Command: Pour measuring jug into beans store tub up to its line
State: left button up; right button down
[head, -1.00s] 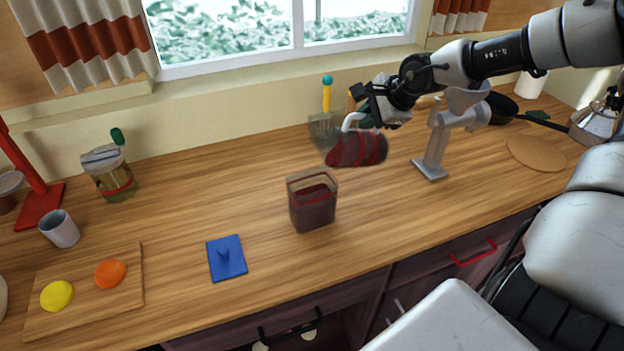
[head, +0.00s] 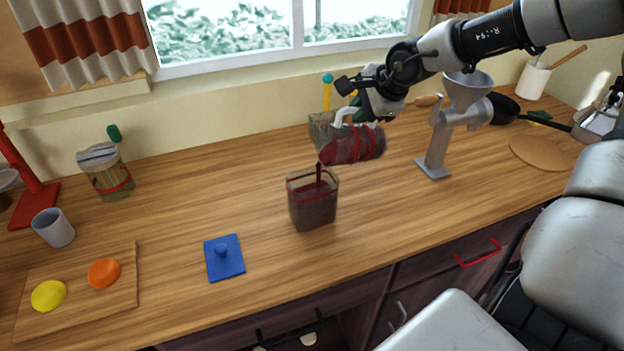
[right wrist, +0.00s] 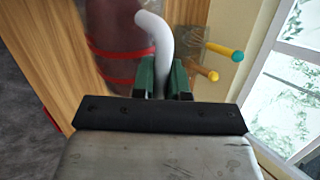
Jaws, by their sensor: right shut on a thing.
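The measuring jug (head: 352,146) is a clear jug with red bands, a white handle and dark red-brown contents. It is tilted, its mouth down to the left. My right gripper (head: 358,110) is shut on the white handle, which also shows between the green fingers in the right wrist view (right wrist: 166,78). A thin dark stream runs from the jug's lip into the beans store tub (head: 313,212). The tub is clear and square with a red line near its top, and dark contents reach about that line; the exact level is hard to tell. My left gripper is not in view.
A blue lid (head: 224,262) with a knob lies left of the tub. A grey mincer (head: 436,150) stands to the right of the jug. A clear utensil holder (head: 322,128) is behind the jug. A jar (head: 107,178), cup (head: 53,228) and fruit board (head: 125,290) are at left.

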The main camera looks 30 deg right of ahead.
jog(key=shift+w+a, duration=0.1)
jog(key=shift+w, duration=0.1)
jog(key=shift+s+a+r+h+b, duration=0.1)
jog(key=shift+a+r+h+b, duration=0.15)
jog(key=shift+b, duration=0.35)
jog(key=shift+a, duration=0.1)
jog(key=shift+a+b, duration=0.15)
jog(key=shift+b, duration=0.15)
jog(key=shift+h, duration=0.25)
jog(key=shift+a+r+b, duration=0.15)
jog(key=shift+b, duration=0.25)
jog(key=shift+w, duration=0.2)
jog(key=shift+s+a+r+b, duration=0.15)
jog(key=shift+a+b, duration=0.1)
jog(key=shift+b, duration=0.25)
